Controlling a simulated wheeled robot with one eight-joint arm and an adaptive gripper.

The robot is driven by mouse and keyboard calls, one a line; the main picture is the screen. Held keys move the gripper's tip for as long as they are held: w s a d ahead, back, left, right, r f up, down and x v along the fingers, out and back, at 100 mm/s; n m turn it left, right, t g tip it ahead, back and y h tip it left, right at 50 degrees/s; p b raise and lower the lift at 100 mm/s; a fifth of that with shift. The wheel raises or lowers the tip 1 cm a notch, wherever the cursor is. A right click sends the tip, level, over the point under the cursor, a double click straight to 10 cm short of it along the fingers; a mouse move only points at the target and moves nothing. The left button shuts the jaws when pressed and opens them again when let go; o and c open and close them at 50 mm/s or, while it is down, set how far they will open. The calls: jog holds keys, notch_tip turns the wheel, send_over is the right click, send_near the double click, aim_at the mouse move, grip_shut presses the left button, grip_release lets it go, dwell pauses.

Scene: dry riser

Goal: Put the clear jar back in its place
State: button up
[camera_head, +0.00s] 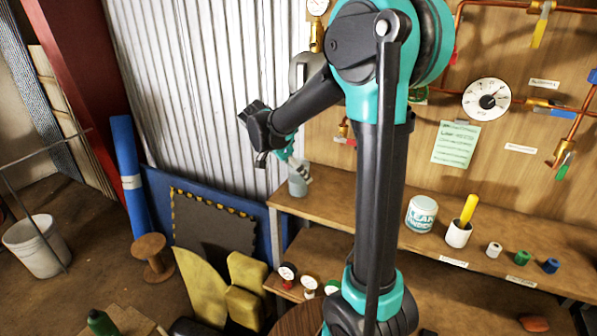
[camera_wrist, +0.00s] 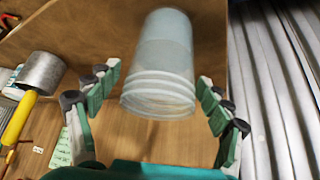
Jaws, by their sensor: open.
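The clear jar (camera_head: 298,184) stands upright at the left end of the wooden shelf in the head view, with its upper part partly hidden by my gripper. In the wrist view the jar (camera_wrist: 163,55) appears pale and translucent, with a ridged rim towards my palm. My gripper (camera_head: 291,160) is at the jar's top. In the wrist view my gripper's fingers (camera_wrist: 159,82) are spread, one on each side of the jar. Gaps show between the fingers and the jar, so I see no grip on it.
The shelf (camera_head: 370,222) also holds a labelled tub (camera_head: 421,213), a white cup with a yellow handle (camera_head: 468,209) and small coloured fittings (camera_head: 522,258). Corrugated metal (camera_head: 205,85) stands close behind on the left. A dial gauge (camera_head: 486,99) and copper pipes are on the back board.

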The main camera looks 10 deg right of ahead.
jog(key=v, duration=1.2)
jog(key=shift+r, duration=0.15)
dwell(1.2)
